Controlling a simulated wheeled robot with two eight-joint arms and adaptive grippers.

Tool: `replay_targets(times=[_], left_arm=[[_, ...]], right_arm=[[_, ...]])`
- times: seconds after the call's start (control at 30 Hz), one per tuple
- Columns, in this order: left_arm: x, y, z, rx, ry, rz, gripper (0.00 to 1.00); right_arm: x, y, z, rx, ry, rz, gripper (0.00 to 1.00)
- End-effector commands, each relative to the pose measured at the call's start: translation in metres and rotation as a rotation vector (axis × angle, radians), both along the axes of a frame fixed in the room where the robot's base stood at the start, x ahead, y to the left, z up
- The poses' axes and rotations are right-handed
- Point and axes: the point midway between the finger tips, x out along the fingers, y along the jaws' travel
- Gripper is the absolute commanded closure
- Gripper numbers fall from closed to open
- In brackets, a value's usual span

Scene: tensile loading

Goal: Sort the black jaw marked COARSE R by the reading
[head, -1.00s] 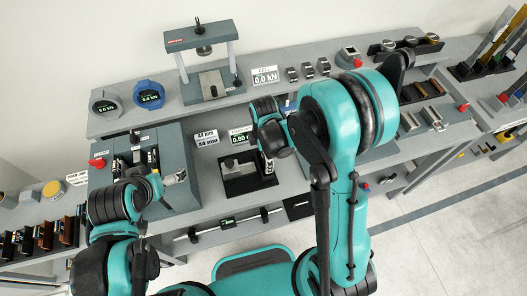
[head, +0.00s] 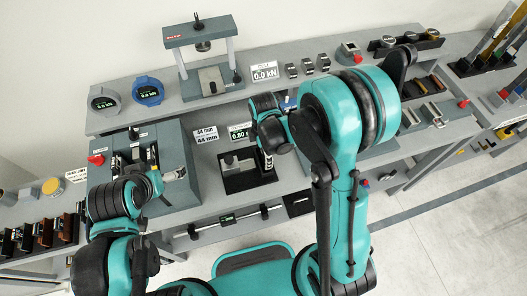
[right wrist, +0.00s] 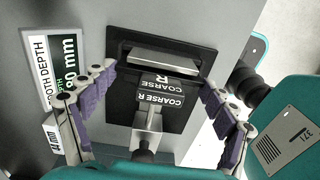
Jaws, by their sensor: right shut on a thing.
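The black jaw marked COARSE R (right wrist: 156,97) shows in the right wrist view with white lettering on two faces and a grey shank towards me. My right gripper (right wrist: 158,80) has its purple-padded fingers on either side of the jaw and is shut on it. Their contact with it is not clear. The jaw is in front of a dark stand with a pale metal block (right wrist: 163,61). In the head view my right gripper (head: 267,158) is over this black stand (head: 238,183). My left gripper (head: 172,176) is by the grey machine at left; its fingers are unclear.
The tooth depth display (head: 240,132) stands behind the stand, its digits small; it is partly cut off in the right wrist view (right wrist: 62,55). A 44 mm sign (head: 205,134) is beside it. A press frame (head: 203,62) and gauges (head: 148,91) stand on the upper shelf.

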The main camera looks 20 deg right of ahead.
Motion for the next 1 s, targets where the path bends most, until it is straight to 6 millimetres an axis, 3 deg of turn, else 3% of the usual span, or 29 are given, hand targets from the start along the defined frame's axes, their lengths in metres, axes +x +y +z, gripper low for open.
replay_targets(times=[0.13, 0.17, 0.2, 0.67, 0.77, 1.0], left_arm=[[0.0, 0.0, 0.0, 0.0, 0.0, 0.0, 0.0], [0.0, 0.0, 0.0, 0.0, 0.0, 0.0, 0.0], [0.0, 0.0, 0.0, 0.0, 0.0, 0.0, 0.0], [0.0, 0.0, 0.0, 0.0, 0.0, 0.0, 0.0], [0.0, 0.0, 0.0, 0.0, 0.0, 0.0, 0.0], [0.0, 0.0, 0.0, 0.0, 0.0, 0.0, 0.0]], right_arm=[[-0.001, 0.001, -0.001, 0.003, 0.002, 0.001, 0.74], [-0.001, 0.001, -0.001, 0.003, 0.002, 0.001, 0.12], [-0.001, 0.001, -0.001, 0.003, 0.002, 0.001, 0.01], [-0.001, 0.001, 0.006, 0.002, 0.001, 0.0, 0.0], [-0.001, 0.001, 0.019, 0.002, 0.001, 0.0, 0.0], [-0.001, 0.001, 0.072, 0.002, 0.001, 0.001, 0.0]])
